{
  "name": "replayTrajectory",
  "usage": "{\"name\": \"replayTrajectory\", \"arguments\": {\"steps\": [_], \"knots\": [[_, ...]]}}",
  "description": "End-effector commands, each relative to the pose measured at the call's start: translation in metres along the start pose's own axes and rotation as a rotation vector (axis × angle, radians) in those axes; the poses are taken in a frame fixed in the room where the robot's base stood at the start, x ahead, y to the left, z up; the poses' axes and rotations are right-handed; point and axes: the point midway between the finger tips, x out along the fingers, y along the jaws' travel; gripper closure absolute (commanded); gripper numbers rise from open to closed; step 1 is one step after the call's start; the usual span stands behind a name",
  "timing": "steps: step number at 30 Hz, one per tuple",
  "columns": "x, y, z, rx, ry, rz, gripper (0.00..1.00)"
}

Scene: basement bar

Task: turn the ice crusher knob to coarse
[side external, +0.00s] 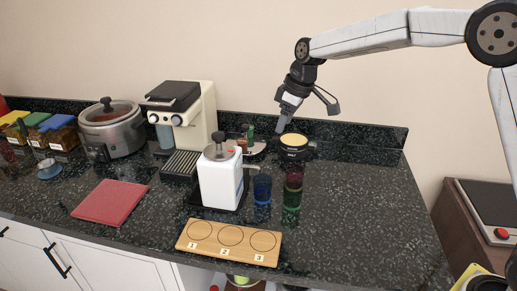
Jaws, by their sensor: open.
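A white box-shaped appliance (220,187), which looks like the ice crusher, stands on the dark stone counter. It has a round grey lid with a dark knob (222,138) on top and a small red mark near it. A light part sticks out from its right side. Which setting the knob shows is too small to read. My gripper (307,113) is open and empty, in the air behind and to the right of the crusher, well apart from it. One finger points down above a round black device.
The round black device with a yellow top (293,141) sits under my gripper. Blue (262,189) and red and green glasses (292,200) stand right of the crusher. A numbered wooden board (230,257) lies in front. A cream coffee machine (195,115) stands behind left. The counter's right side is clear.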

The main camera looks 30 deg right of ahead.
Motion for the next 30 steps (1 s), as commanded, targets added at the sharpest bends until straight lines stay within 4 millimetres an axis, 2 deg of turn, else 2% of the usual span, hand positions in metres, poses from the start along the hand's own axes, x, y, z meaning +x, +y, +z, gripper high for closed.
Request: {"name": "replayTrajectory", "arguments": {"steps": [6, 15, 21, 30], "knots": [[0.021, 0.015, -0.040, -0.126, 0.023, -0.039, 0.33], [0.051, 0.027, -0.081, -0.300, 0.065, -0.087, 0.33], [0.064, 0.030, -0.095, -0.372, 0.085, -0.104, 0.33], [0.075, 0.032, -0.104, -0.434, 0.102, -0.118, 0.33]]}}
